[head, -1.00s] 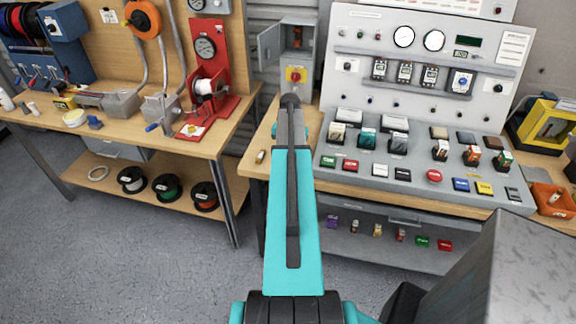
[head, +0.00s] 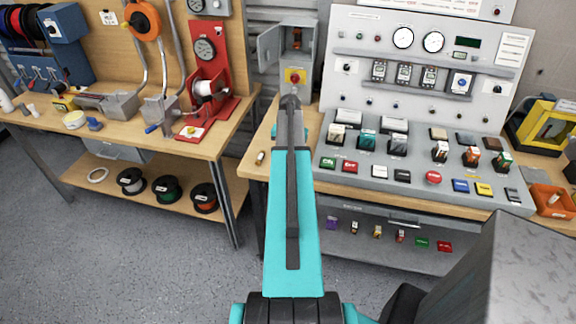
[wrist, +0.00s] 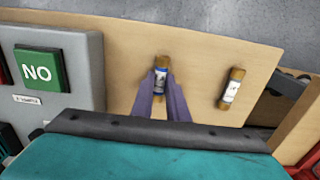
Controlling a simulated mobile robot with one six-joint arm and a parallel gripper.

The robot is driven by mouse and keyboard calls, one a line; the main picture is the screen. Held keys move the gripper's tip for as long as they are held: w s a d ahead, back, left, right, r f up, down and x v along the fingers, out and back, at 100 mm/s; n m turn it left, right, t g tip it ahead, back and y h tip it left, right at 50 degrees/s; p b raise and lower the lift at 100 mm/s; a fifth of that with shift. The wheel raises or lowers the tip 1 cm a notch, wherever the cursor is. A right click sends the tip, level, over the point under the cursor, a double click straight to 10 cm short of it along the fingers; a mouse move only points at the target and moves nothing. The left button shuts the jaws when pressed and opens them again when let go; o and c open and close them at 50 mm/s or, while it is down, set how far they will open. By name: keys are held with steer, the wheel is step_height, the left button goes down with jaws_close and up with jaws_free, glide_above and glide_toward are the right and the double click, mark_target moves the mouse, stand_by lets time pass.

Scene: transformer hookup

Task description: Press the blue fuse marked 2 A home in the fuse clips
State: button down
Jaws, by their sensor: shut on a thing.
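In the wrist view my gripper (wrist: 161,92) is shut on a small fuse (wrist: 160,69) with brass-coloured ends and a blue and white label. Its rating cannot be read. The bench top lies behind it; I cannot tell whether the fuse touches it. A second similar fuse (wrist: 231,88) lies on the bench to the right, apart from the gripper. It also shows in the head view (head: 260,158), left of my arm. My arm hides the gripper and held fuse in the head view. No fuse clips can be made out clearly.
A grey box (head: 295,47) with its door open stands at the back, above a red and yellow switch (head: 294,77). The sloping control console (head: 345,185) stands right of my arm.

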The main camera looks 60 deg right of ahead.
steer(key=shift+w+r+p, duration=0.15)
steer(key=shift+r+p, duration=1.35)
steer(key=shift+r, duration=1.5)
